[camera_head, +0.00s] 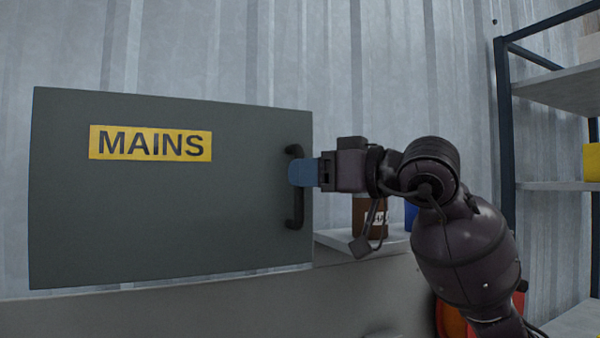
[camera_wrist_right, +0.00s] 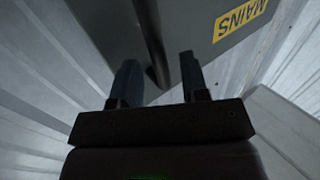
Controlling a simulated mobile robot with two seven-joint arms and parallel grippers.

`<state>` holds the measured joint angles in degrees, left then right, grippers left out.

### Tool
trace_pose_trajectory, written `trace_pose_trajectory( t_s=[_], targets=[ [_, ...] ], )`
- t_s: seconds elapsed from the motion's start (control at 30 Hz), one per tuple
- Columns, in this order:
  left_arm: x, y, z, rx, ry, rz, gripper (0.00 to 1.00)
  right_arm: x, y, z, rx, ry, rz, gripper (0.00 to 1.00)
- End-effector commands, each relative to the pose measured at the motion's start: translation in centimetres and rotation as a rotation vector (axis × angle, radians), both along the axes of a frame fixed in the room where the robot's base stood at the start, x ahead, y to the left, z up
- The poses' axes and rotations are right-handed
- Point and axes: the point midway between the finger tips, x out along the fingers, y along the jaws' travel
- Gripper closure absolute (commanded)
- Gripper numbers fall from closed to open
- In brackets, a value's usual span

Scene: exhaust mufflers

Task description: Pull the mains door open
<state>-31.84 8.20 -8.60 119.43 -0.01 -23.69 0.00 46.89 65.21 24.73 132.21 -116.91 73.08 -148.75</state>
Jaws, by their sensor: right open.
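The mains door (camera_head: 160,215) is a flat dark grey panel with a yellow MAINS label (camera_head: 150,144), in the left half of the head view. Its black vertical bar handle (camera_head: 296,210) is near the right edge. My right gripper (camera_head: 303,172) comes in from the right, with its blue fingers at the middle of the handle. In the right wrist view, the two fingers (camera_wrist_right: 159,68) are apart and the dark handle (camera_wrist_right: 150,40) runs between them. Whether a finger touches it I cannot tell. The door appears shut or nearly so. My left gripper is not in view.
Below and right of the door is a grey bench top (camera_head: 335,243) with a brown labelled container (camera_head: 372,205), partly hidden by my arm. A shelf rack (camera_head: 506,130) stands at the right. A corrugated metal wall (camera_head: 230,50) is behind.

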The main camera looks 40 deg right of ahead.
Motion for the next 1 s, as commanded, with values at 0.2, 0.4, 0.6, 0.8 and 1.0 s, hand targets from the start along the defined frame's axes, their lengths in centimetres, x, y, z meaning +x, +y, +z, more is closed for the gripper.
trace_pose_trajectory(
  t_s=[0.2,0.4,0.6,0.8,1.0],
  targets=[
    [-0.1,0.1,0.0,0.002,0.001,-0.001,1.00,1.7,0.6,0.1,0.001,-0.001,0.001,0.59],
    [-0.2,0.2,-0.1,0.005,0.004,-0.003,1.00,2.0,0.7,0.0,0.000,0.000,0.000,0.59],
    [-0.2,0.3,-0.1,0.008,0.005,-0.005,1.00,2.0,0.7,0.0,0.000,0.000,0.000,0.65],
    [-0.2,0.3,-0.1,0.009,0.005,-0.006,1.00,2.0,0.7,0.0,0.000,0.000,0.000,0.96],
    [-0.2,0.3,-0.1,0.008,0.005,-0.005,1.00,2.0,0.7,0.0,0.000,0.000,0.000,1.00]
  ],
)
